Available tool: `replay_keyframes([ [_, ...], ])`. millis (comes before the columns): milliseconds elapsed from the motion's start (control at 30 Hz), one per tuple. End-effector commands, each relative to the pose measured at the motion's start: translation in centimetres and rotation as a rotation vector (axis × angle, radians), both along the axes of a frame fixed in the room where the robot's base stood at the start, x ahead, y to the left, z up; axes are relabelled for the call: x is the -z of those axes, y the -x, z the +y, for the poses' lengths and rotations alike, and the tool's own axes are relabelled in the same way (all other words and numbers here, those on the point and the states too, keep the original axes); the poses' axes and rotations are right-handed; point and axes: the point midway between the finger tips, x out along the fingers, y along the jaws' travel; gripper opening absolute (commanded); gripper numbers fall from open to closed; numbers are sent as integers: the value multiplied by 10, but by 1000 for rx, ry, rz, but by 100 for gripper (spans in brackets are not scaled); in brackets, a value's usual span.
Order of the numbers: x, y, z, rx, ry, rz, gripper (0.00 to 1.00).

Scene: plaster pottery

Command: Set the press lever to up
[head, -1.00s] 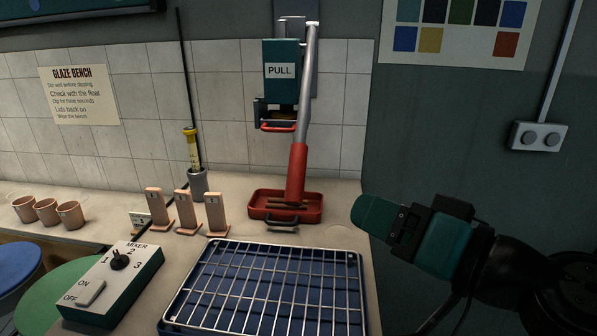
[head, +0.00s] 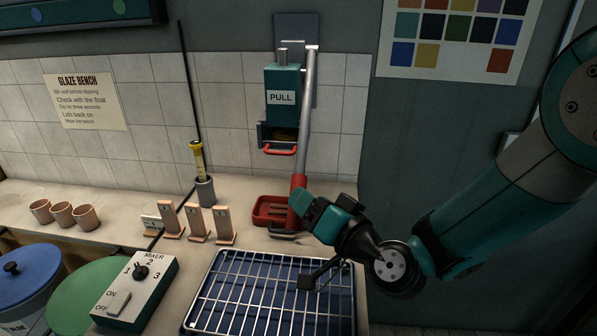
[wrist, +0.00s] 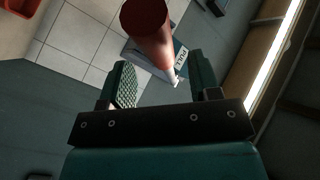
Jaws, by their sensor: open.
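The press lever (head: 305,120) is a grey metal bar with a red grip (head: 298,184), hanging down beside the teal press head (head: 283,88) marked PULL. My gripper (head: 304,207) is at the lower end of the red grip, in front of the bench, and hides part of it. In the wrist view the red grip (wrist: 148,28) looms large just above the gap between my two spread jaws (wrist: 160,75). The jaws are open with nothing clamped. I cannot tell whether they touch the grip.
A red tray (head: 266,210) sits under the press. A wire rack (head: 232,285) lies in front of it. Several upright test tiles (head: 195,221), a mixer box (head: 130,296) and clay pots (head: 63,214) stand to the left.

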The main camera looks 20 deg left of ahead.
Motion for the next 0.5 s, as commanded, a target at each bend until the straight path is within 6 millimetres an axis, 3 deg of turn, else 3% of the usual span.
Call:
replay_keyframes([
  [33,-7,-3,7,-3,0,0,57],
  [200,-4,-14,25,-3,1,-1,57],
  [500,0,-21,33,0,1,-1,57],
])
